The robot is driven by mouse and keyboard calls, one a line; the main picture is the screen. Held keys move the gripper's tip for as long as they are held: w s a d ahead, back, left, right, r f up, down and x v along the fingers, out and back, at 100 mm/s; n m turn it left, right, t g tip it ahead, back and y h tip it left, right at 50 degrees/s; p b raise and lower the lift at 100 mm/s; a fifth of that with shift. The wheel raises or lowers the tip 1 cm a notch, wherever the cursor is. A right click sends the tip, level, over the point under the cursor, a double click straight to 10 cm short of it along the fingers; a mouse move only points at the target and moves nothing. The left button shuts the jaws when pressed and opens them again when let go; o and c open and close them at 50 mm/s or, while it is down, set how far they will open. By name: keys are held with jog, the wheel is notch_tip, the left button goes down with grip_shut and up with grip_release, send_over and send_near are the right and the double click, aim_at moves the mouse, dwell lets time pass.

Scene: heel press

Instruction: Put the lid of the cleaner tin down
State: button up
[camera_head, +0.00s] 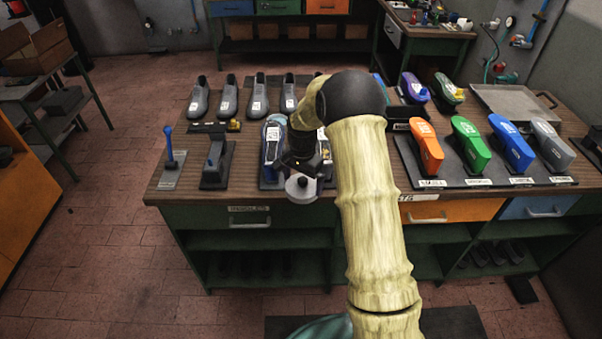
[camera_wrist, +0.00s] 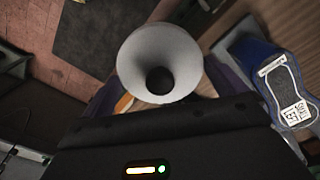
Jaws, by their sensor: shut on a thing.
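The lid of the cleaner tin (camera_head: 301,192) is a pale grey round disc at the front edge of the workbench in the head view. In the wrist view the lid (camera_wrist: 150,48) shows as a light disc with a dark round centre. My gripper (camera_head: 302,174) is shut on the lid and holds it from above. My arm hides part of the bench behind it. I cannot make out the tin itself.
The wooden workbench (camera_head: 240,183) carries grey shoes (camera_head: 228,97) at the back left, a blue shoe (camera_wrist: 285,85) near my gripper, and coloured lasts (camera_head: 470,140) on a dark board at right. Dark stands (camera_head: 217,163) are at left. A metal tray (camera_head: 505,103) lies back right.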

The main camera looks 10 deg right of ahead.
jog(key=s+f+n, duration=0.9)
jog(key=s+f, duration=0.3)
jog(key=f, duration=0.2)
jog(key=shift+s+a+f+n, duration=0.2)
jog(key=shift+s+f+n, duration=0.1)
